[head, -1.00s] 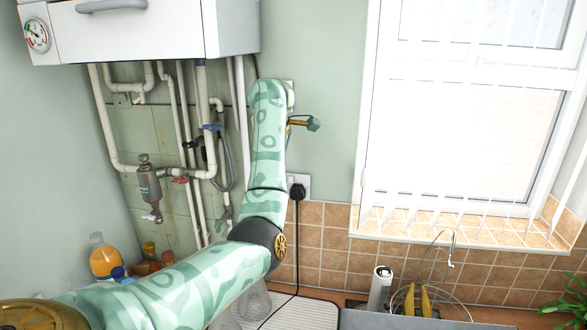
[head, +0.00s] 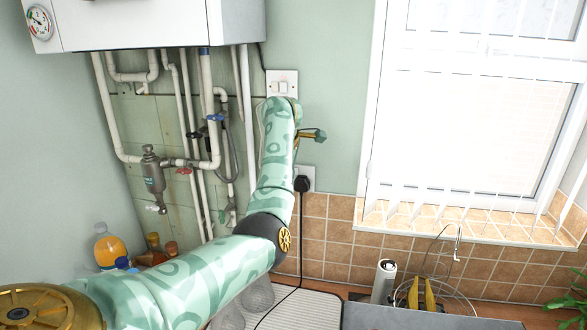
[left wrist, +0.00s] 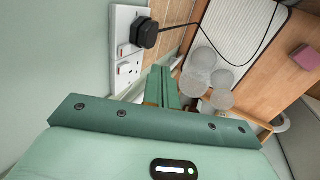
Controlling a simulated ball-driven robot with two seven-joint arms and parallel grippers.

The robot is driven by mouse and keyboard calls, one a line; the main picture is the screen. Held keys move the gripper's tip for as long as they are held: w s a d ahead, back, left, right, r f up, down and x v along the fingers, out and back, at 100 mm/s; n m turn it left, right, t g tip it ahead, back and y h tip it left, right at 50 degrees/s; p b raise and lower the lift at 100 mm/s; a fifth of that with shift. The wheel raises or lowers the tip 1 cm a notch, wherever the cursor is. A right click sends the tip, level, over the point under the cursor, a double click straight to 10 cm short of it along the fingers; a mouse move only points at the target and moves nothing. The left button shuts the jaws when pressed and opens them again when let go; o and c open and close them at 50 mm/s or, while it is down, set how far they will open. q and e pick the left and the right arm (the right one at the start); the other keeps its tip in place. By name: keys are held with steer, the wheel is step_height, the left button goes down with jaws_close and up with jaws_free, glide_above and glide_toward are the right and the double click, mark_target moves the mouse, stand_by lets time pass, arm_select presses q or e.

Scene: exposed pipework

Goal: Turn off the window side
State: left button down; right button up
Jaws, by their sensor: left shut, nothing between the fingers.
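A white double socket plate (left wrist: 122,50) is on the wall at upper left in the left wrist view. A black plug (left wrist: 146,33) sits in its upper half, with small red-marked switches beside. In the head view the plug (head: 302,184) and the plate's right part show; my arm hides the rest. A second white plate with two rockers (head: 282,82) is on the wall above my arm, nearer the boiler. My left gripper (left wrist: 162,82) is shut and empty beside the double socket; contact cannot be told.
White pipes with valves (head: 204,130) and a boiler (head: 150,25) stand at left. The window (head: 465,120) is at right above a tiled sill. Glasses (left wrist: 205,82) stand by a ribbed draining board (left wrist: 235,30). A black cable (head: 300,240) hangs from the plug.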

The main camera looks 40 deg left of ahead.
arm_select(q)
steer(key=shift+w+a+f+p, duration=0.15)
steer(key=shift+w+a+f, duration=0.2)
steer(key=shift+w, duration=0.35)
steer(key=shift+w+a+f+p, duration=0.1)
steer(key=shift+w+a, duration=0.3)
steer(key=shift+w, duration=0.3)
steer(key=shift+w+a+f+p, duration=0.15)
steer(key=shift+w+a+f, duration=0.2)
steer(key=shift+w, duration=0.35)
steer(key=shift+r, duration=0.1)
steer(key=shift+a, duration=0.1)
